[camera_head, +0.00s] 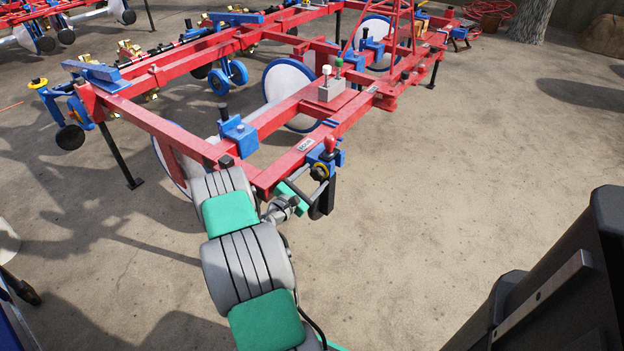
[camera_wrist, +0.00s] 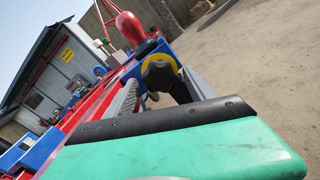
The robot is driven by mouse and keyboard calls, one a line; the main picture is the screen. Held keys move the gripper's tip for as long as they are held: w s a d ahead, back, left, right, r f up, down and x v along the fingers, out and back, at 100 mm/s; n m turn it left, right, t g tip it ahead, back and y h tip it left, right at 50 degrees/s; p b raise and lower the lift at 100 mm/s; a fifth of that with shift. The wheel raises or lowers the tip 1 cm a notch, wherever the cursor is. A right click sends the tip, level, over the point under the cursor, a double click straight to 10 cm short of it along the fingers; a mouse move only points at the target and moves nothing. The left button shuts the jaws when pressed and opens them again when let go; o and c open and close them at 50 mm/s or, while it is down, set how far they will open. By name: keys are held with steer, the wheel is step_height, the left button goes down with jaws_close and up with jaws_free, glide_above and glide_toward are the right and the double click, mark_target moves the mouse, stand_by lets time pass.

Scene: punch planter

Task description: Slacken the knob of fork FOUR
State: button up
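A dark knob with a yellow ring (camera_head: 320,171) is on the blue fork bracket at the near corner of the red frame. In the wrist view the same yellow-ringed knob (camera_wrist: 160,70) faces me, with a red rounded handle (camera_wrist: 131,28) above it. A white label (camera_head: 306,144) is on the beam beside it; its small letters are hard to read. My gripper (camera_wrist: 160,92) is open, one grey finger on each side of the knob's line. I cannot tell whether the fingers touch it. In the head view my arm partly hides the gripper (camera_head: 300,196).
The red planter frame (camera_head: 190,141) runs back to the upper right with discs, blue clamps and other forks. A grey box with small levers (camera_head: 334,92) stands on the beam. The concrete floor (camera_head: 470,190) to the right is clear.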

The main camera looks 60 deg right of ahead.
steer(key=w+a+b, duration=0.1)
steer(key=a+b, duration=0.1)
steer(key=a, duration=0.5)
steer(key=shift+a, duration=0.35)
steer(key=shift+w, duration=0.1)
steer(key=shift+b, duration=0.35)
